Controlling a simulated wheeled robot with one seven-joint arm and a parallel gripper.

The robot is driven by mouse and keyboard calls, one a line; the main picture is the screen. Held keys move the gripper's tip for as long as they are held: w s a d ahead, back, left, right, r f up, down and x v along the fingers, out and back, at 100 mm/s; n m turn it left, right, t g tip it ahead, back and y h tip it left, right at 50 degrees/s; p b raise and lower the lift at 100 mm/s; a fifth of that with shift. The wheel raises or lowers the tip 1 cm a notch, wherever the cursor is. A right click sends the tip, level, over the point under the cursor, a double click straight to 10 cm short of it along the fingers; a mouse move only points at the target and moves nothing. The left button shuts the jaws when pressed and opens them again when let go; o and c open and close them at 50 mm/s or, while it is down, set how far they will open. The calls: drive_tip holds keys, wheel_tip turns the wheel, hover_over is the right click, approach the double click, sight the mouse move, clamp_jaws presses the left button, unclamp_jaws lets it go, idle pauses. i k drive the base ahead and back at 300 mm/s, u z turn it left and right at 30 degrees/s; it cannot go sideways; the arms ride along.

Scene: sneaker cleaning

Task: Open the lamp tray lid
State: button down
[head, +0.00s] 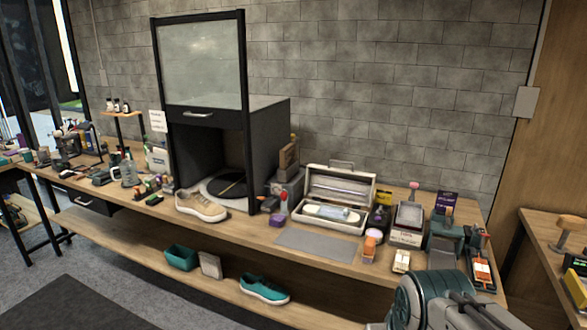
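The lamp tray (318,224) is a pale, shallow box on the bench, right of the black cabinet. Its lid (358,173) stands raised at the back, with a handle on its top edge. A long pale bar shows on the lid's inner side. A whitish, elongated item (325,211) lies inside the tray. Part of my arm shows at the bottom right corner, in front of the bench and apart from the tray. My gripper's fingers are not visible.
A grey mat (318,245) lies in front of the tray. Small boxes and an orange-topped jar (371,240) crowd its right side. A beige sneaker (200,206) stands left, before the black cabinet (268,150) with its glass door raised. A teal sneaker (264,290) is on the lower shelf.

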sight(353, 187)
drive_tip(key=u, duration=0.85)
drive_tip(key=i, duration=1.35)
drive_tip(key=z, duration=0.65)
drive_tip(key=i, duration=0.85)
drive_tip(key=z, duration=0.95)
